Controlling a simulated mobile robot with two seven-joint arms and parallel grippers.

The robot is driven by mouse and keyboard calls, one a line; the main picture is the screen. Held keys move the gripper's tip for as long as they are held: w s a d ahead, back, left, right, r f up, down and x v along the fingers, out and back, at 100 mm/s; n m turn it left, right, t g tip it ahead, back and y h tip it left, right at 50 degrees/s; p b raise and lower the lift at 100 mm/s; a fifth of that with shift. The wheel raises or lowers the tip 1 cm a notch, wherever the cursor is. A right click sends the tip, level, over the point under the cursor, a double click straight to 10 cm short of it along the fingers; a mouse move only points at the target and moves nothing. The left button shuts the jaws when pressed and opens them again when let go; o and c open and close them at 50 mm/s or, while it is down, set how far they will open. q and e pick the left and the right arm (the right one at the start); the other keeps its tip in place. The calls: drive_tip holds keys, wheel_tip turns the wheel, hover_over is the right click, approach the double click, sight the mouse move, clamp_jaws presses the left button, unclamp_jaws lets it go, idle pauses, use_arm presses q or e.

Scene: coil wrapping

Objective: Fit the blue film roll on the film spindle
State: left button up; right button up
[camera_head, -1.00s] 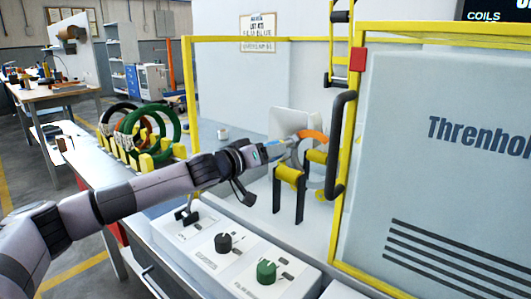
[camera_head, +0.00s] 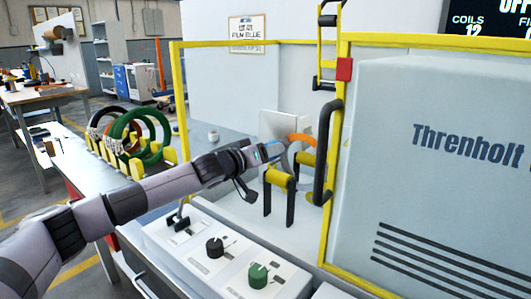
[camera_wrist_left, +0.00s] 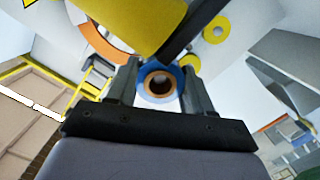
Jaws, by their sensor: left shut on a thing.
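The blue film roll (camera_wrist_left: 161,67) shows end-on in the left wrist view, a blue ring around a brown core. It sits between the two fingers of my left gripper (camera_wrist_left: 160,88), which is shut on it. In the head view my left gripper (camera_head: 270,152) is inside the yellow-framed machine, left of the yellow rollers (camera_head: 277,179) on dark posts. Only a small bit of blue shows at its tip there. An orange ring section (camera_head: 302,140) is just beyond. I cannot make out the film spindle for certain. My right gripper is not in view.
A yellow frame post (camera_head: 330,180) with a black bent handle (camera_head: 322,150) stands right of the gripper. A control panel with a black knob (camera_head: 215,247) and green knob (camera_head: 258,276) lies below the arm. Coils (camera_head: 150,137) stand in a rack on the left.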

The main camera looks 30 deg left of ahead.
use_arm(q)
drive_tip(key=shift+w, duration=0.1)
idle(0.3)
drive_tip(key=o, duration=1.1)
drive_tip(key=shift+s+a+r+b, duration=0.15)
drive_tip(key=shift+s+b, duration=0.25)
drive_tip(key=shift+s, duration=0.75)
drive_tip(key=shift+s+a+r+b, duration=0.1)
drive_tip(key=shift+s+a+b, duration=0.2)
drive_tip(key=shift+s, duration=0.9)
drive_tip(key=shift+s+a+r+b, duration=0.15)
drive_tip(key=shift+s+b, duration=0.3)
drive_tip(key=shift+s, duration=0.7)
drive_tip(key=shift+d, duration=0.1)
